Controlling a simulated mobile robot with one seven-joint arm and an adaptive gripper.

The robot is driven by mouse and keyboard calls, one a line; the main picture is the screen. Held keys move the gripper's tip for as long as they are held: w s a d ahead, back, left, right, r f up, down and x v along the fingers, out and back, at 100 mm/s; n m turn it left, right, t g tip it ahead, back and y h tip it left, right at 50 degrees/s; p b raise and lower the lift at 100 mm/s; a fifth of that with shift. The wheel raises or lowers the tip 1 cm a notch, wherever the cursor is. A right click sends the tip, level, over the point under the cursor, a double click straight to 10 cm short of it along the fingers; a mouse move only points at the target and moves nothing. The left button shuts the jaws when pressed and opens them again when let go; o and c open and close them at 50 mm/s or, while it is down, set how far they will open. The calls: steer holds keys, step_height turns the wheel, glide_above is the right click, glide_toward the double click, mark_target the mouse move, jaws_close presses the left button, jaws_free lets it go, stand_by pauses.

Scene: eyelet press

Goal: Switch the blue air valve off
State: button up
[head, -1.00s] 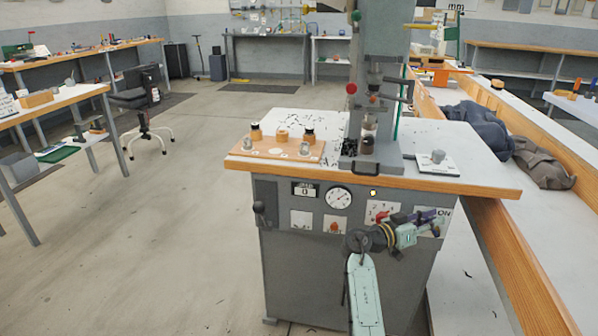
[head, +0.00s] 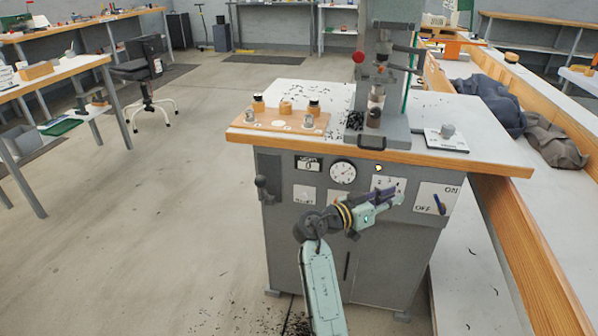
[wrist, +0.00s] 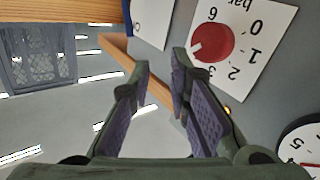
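The blue valve handle (head: 440,204) is on a white plate (head: 428,193) at the right of the press's front panel. The plate reads ON at upper right and OFF at lower left. The handle is tilted, its lower end toward the lower right, beside the OFF lettering. My gripper (head: 398,196) is left of the plate, apart from the handle, in front of the panel. In the wrist view my gripper (wrist: 160,62) has its purple-lined fingers spread with nothing between them. A blue edge shows by the white plate (wrist: 152,20) there; I cannot tell if it is the handle.
A red pressure knob (wrist: 212,43) is close to the right finger in the wrist view. A round gauge (head: 343,172) and a black lever (head: 262,188) are further left on the panel. The wooden table edge (head: 450,161) overhangs the panel.

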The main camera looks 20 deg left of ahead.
steer(key=a+n+t+y+b, duration=0.1)
steer(key=a, duration=0.3)
steer(key=w+a+r+n+t+y+b, duration=0.1)
steer(key=a+t+y, duration=0.1)
steer(key=a, duration=0.1)
steer(key=a+r+n+t+y+b, duration=0.1)
steer(key=a+y, duration=0.1)
steer(key=a, duration=0.2)
steer(key=shift+w+a+r+n+t, duration=0.1)
steer(key=shift+w+a+n+t, duration=0.2)
steer(key=shift+w+a, duration=0.05)
steer(key=s+a+r+n+t+y+b, duration=0.1)
steer(key=a+r+n+y, duration=0.1)
steer(key=a, duration=0.4)
steer(key=s+a+r+n+t+y+b, duration=0.1)
steer(key=a+r+t+y+b, duration=0.1)
steer(key=a+y, duration=0.2)
steer(key=shift+s+a+n, duration=0.3)
steer(key=shift+a+n, duration=0.1)
steer(key=shift+a, duration=0.8)
steer(key=shift+y, duration=0.3)
